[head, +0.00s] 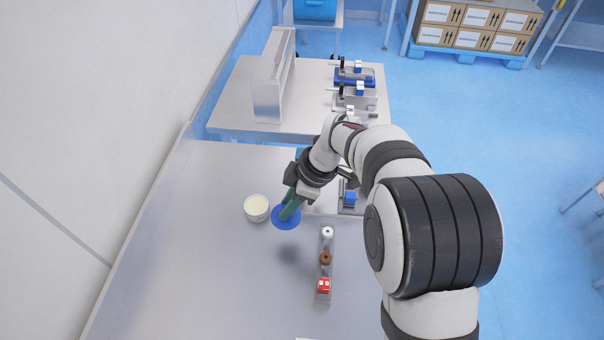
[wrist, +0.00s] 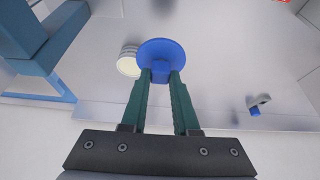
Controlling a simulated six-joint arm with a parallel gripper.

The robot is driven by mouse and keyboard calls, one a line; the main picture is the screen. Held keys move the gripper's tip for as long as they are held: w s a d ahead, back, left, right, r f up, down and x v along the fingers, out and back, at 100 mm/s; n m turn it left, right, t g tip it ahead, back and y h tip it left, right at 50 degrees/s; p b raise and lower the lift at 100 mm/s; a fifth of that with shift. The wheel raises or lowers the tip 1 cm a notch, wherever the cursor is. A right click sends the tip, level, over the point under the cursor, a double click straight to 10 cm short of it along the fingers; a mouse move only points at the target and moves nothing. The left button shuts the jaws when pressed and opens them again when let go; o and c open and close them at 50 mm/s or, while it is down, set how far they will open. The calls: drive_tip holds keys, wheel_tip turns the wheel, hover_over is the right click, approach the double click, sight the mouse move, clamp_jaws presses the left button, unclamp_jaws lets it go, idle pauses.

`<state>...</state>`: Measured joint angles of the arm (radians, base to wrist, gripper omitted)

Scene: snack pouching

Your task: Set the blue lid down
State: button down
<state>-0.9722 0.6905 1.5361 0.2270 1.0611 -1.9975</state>
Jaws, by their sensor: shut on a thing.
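The blue lid (head: 287,218) is a round blue disc above the table, just right of the white tub; it also shows in the wrist view (wrist: 161,52). My gripper (head: 291,208) has green fingers, shut on the lid; the fingertips (wrist: 160,78) meet its near part in the wrist view. A shadow lies on the table below and right of the lid, so the lid looks raised. The white tub (head: 256,208) stands uncovered with pale contents on the table. In the wrist view the tub (wrist: 127,62) is partly hidden behind the lid.
A grey fixture with a blue part (head: 350,198) stands behind. The table's left and front areas are clear.

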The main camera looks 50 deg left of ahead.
sight(280, 225)
drive_tip(key=shift+s+d+f, duration=0.35)
drive_tip(key=shift+s+f, duration=0.25)
drive_tip(key=shift+s+d+f, duration=0.35)
drive_tip(key=shift+s+f, duration=0.2)
wheel_tip(280, 225, down, 6)
drive_tip(key=shift+r, duration=0.2)
drive_tip(key=shift+f, duration=0.45)
drive_tip(key=shift+f, duration=0.5)
drive_tip(key=c, duration=0.6)
unclamp_jaws()
